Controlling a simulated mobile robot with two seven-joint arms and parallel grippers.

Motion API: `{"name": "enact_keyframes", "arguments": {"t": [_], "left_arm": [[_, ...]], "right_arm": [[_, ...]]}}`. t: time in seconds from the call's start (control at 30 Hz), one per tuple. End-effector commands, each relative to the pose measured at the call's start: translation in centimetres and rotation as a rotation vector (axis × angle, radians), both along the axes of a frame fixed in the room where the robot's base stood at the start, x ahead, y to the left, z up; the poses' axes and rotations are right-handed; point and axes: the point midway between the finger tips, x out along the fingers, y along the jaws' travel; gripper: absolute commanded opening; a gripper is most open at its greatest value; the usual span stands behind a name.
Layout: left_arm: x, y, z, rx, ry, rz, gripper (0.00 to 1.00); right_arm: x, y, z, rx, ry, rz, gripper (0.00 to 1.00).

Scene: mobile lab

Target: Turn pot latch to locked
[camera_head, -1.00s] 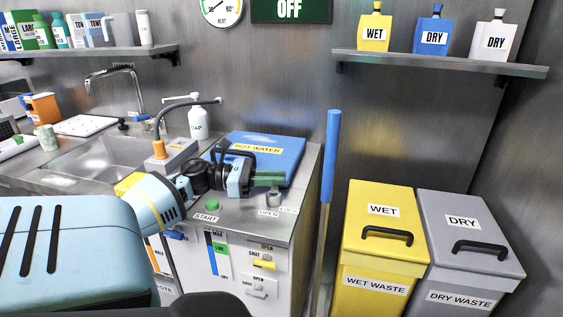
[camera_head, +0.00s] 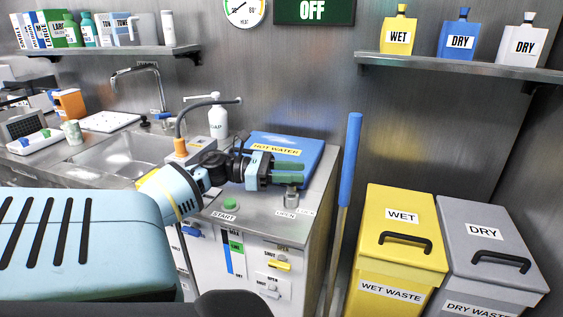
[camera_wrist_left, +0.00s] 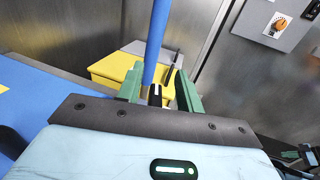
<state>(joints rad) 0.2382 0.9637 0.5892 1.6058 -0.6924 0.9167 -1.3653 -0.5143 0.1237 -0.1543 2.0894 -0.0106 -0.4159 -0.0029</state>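The blue pot lid (camera_head: 312,152), labelled HOT WATER, is closed on the counter by the sink. A small grey metal latch (camera_head: 292,197) stands at its front right corner, between the OPEN and LOCK labels; its exact setting is too small to read. My left gripper (camera_head: 290,173) has green fingers just above and behind the latch in the head view. In the left wrist view the fingers (camera_wrist_left: 160,90) are apart, with a small dark piece with a white stripe showing between them; I cannot tell whether they touch it. My right gripper is not in view.
A blue-topped pole (camera_head: 351,160) stands upright just right of the counter edge. Yellow wet waste (camera_head: 375,240) and grey dry waste (camera_head: 470,260) bins are beyond it. A tap hose (camera_head: 205,102) arches behind my left wrist.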

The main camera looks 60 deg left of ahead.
Motion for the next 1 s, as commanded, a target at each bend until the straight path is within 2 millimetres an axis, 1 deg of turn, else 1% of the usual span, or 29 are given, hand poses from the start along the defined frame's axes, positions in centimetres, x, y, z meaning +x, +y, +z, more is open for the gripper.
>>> {"name": "enact_keyframes", "arguments": {"t": [0.03, 0.07, 0.17, 0.8, 1.0], "left_arm": [[0.0, 0.0, 1.1, 0.004, -0.004, 0.0, 0.36], [0.0, 0.0, 1.7, 0.004, -0.004, -0.001, 0.36], [-1.1, -1.3, 1.6, -0.002, 0.001, -0.003, 0.36], [-8.5, -9.4, 2.7, -0.001, -0.001, 0.0, 0.36], [-10.1, -11.2, 2.9, 0.0, -0.001, 0.0, 0.36]], "right_arm": [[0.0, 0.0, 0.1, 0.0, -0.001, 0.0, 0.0], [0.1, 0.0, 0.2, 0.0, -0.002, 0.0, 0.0], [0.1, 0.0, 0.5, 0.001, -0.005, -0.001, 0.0], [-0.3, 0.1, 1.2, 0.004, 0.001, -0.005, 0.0], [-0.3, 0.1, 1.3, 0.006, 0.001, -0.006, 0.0]]}}
